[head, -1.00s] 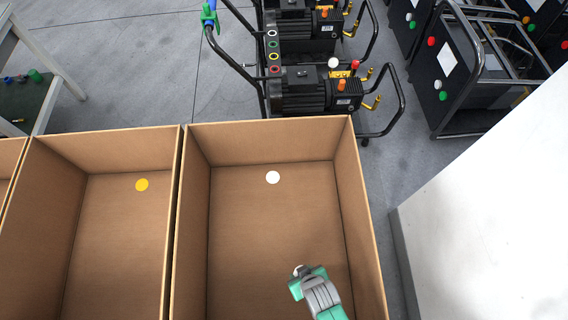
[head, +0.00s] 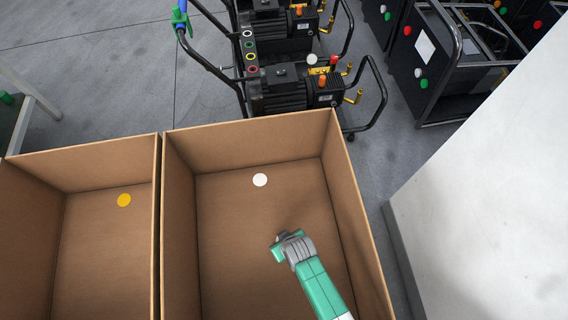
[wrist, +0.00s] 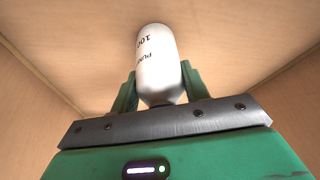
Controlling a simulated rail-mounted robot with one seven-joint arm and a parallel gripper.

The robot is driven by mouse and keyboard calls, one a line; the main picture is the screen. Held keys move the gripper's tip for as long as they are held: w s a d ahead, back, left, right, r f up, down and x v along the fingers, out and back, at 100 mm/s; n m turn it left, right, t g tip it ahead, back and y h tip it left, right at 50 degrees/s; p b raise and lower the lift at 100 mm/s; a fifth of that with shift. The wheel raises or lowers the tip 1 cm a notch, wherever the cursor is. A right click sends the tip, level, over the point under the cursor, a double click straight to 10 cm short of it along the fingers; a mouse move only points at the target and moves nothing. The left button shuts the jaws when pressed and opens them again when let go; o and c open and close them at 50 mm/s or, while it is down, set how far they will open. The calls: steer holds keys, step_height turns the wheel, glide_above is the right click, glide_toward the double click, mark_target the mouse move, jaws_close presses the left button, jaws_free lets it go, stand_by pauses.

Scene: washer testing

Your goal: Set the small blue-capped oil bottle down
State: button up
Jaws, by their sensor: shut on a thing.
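My gripper (head: 277,250) is inside the right cardboard box (head: 230,121), seen from above in the head view, with my arm reaching in from the lower right. In the wrist view, my gripper (wrist: 158,82) has its two green fingers shut on a white bottle (wrist: 158,58), one on each side. The bottle has dark printed letters and a rounded end pointing away from the gripper. The bottle is hard to make out in the head view. I cannot tell whether it touches the box floor.
A white disc (head: 260,180) lies on the box floor towards the far wall. A neighbouring box at left has a yellow disc (head: 124,200). Black pumps (head: 285,92) on a cart stand behind the boxes. A white block (head: 480,190) stands at right. The box floor around my gripper looks clear.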

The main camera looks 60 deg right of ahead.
steer(key=o, duration=1.1)
steer(key=shift+c, duration=0.2)
steer(key=shift+r, duration=0.3)
steer(key=p+v, duration=0.4)
steer(key=v, duration=0.7)
steer(key=shift+s+r, duration=0.2)
